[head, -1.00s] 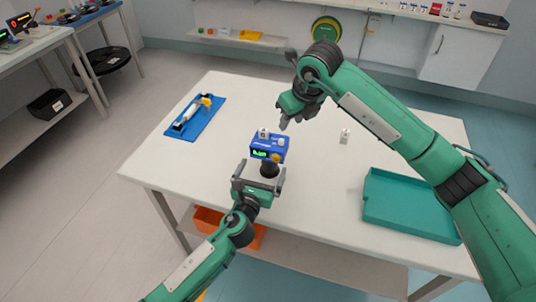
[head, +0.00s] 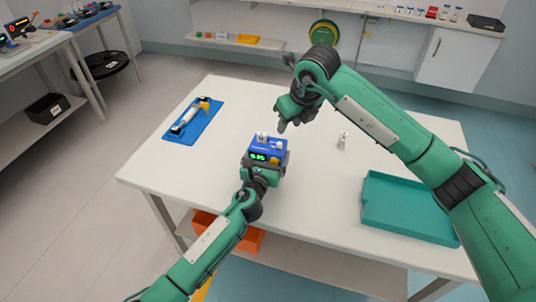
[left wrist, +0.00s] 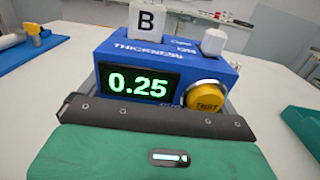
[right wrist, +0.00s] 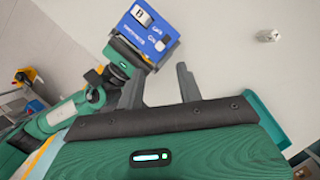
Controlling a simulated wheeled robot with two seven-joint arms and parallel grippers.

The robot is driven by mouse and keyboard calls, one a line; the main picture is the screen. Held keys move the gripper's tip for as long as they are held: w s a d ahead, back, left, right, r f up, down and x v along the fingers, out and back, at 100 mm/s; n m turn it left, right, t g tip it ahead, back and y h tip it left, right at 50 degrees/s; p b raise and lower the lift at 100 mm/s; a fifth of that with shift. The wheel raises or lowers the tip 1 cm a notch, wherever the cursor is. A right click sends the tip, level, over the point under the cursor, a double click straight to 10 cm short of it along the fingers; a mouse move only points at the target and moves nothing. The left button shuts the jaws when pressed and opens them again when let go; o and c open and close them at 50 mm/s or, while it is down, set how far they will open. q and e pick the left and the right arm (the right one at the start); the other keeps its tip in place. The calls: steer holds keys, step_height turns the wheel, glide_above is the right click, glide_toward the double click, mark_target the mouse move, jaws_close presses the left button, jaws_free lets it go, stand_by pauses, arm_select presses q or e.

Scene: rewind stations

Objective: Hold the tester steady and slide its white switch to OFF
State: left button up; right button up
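The blue tester (head: 262,147) stands on the white table, marked THICKNESS, with a lit green display (left wrist: 138,85) reading 0.25 and a yellow TEST button (left wrist: 206,97). Its white switch (left wrist: 214,41) is on the top at the right; the small print beside it is hard to read. A white block marked B (left wrist: 146,22) is on the top at the left. My left gripper (head: 267,163) is at the tester's front with a finger along each side; whether they press on it I cannot tell. My right gripper (right wrist: 160,75) is open and empty above the table, behind and right of the tester.
A blue mat (head: 192,122) with a white and yellow tool lies at the table's left. A small white block (head: 343,140) stands to the right. A teal tray (head: 410,207) is at the front right. An orange bin (head: 248,240) is on the shelf below.

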steer(key=c, duration=0.3)
steer(key=shift+s+a+f, duration=0.1)
steer(key=shift+s+f, duration=0.05)
steer(key=shift+f, duration=0.15)
steer(key=c, duration=0.4)
steer(key=s+f+y, duration=0.1)
steer(key=s+a+f+g+y, duration=0.1)
steer(key=f+y, duration=0.1)
steer(key=s+a+f+y, duration=0.1)
steer(key=f, duration=0.1)
steer(key=shift+s+a+g+y, duration=0.15)
steer(key=shift+s+g+y, duration=0.15)
steer(key=shift+g, duration=0.1)
jaws_close()
steer(key=s+d+f+m+t+y, duration=0.5)
steer(key=d+m+t+y, duration=0.2)
steer(key=m, duration=0.6)
steer(key=shift+d+f+t+y, duration=0.3)
steer(key=shift+d+y, duration=0.6)
steer(key=shift+d, duration=0.25)
